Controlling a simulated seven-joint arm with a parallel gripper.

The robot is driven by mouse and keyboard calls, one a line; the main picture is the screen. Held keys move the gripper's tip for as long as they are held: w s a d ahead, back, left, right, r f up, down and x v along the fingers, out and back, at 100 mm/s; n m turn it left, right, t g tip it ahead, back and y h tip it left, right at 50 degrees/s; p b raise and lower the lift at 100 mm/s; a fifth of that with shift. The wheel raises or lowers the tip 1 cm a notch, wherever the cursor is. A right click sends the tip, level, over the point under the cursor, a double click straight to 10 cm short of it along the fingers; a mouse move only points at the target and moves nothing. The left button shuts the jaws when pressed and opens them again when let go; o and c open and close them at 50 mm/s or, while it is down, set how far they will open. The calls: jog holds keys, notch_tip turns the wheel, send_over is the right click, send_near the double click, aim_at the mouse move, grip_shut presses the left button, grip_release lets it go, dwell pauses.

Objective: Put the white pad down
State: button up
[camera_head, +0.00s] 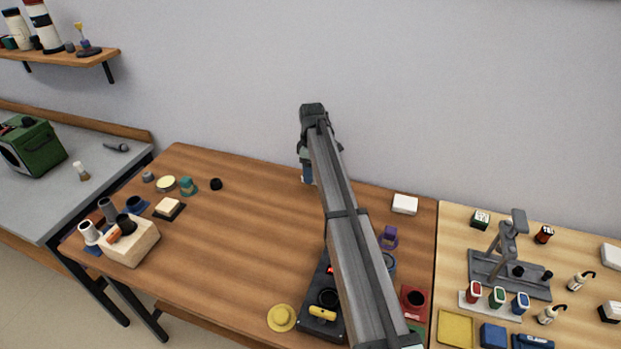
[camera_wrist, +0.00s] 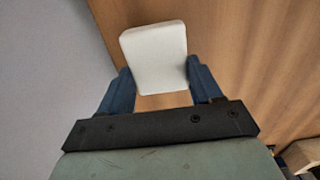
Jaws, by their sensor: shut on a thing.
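The white pad (camera_wrist: 154,58) is a pale block with rounded corners. In the wrist view it sits between the two blue fingers of my gripper (camera_wrist: 160,78), which is shut on it. The pad sticks out past the fingertips, with brown wood grain behind it. In the head view my gripper (camera_head: 307,174) hangs by the back edge of the brown table (camera_head: 250,225), near the wall. The arm hides most of it there, and I cannot make out the held pad. I cannot tell how high it is above the table.
A separate white block (camera_head: 405,204) lies on the table to the right of the arm. A dark device (camera_head: 318,318) and a yellow disc (camera_head: 281,317) are at the front. A beige holder (camera_head: 135,245) stands at the left. The table's middle is clear.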

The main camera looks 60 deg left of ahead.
jog(key=shift+f, duration=1.6)
jog(key=shift+f, duration=0.15)
jog(key=o, duration=1)
notch_tip(320, 180, up, 12)
jog(key=shift+r, duration=0.2)
